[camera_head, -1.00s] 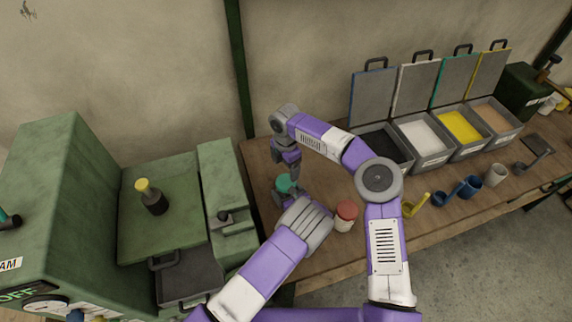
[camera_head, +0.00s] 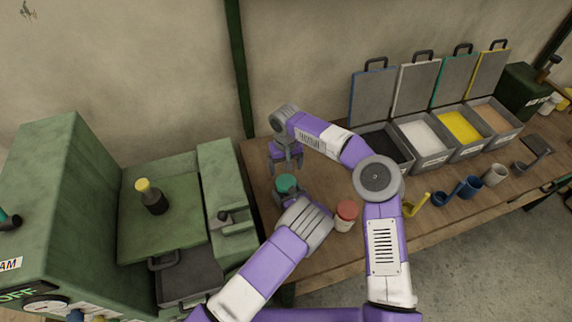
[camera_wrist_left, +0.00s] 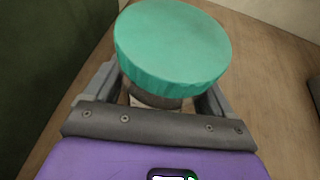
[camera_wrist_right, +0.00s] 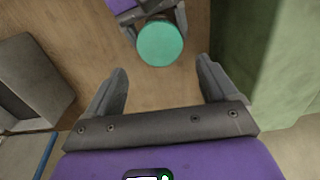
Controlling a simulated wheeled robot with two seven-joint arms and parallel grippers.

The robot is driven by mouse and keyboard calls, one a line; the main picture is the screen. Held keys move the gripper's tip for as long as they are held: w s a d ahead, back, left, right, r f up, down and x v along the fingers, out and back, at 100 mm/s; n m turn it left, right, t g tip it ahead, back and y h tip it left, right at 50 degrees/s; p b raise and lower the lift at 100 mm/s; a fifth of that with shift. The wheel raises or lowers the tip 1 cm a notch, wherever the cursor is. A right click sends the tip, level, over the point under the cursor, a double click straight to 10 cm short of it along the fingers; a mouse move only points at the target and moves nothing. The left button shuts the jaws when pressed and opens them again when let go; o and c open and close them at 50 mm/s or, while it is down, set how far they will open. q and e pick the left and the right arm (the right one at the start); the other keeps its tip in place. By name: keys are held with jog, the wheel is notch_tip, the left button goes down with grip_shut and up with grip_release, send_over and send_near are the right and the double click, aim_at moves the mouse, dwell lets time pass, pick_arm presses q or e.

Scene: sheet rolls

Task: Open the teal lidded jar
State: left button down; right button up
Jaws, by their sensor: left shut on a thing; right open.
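The teal lidded jar (camera_head: 286,184) stands on the wooden bench, with its round teal lid on top. The lid fills the upper middle of the left wrist view (camera_wrist_left: 172,42), and a little of the jar body shows under it. My left gripper (camera_wrist_left: 165,98) is shut on the jar body below the lid. My right gripper (camera_head: 287,163) is open and empty, behind and above the jar, apart from it. In the right wrist view the lid (camera_wrist_right: 160,44) lies beyond the open fingers of this gripper (camera_wrist_right: 160,85).
A red-lidded jar (camera_head: 346,215) stands right of my left gripper. Open grey bins (camera_head: 432,158) line the bench's back right, with cups (camera_head: 470,187) and scoops in front. A green machine (camera_head: 225,185) stands close on the left.

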aim_at(286, 181)
jog(key=m, duration=0.8)
jog(key=shift+m, duration=0.3)
jog(key=shift+f, duration=3.95)
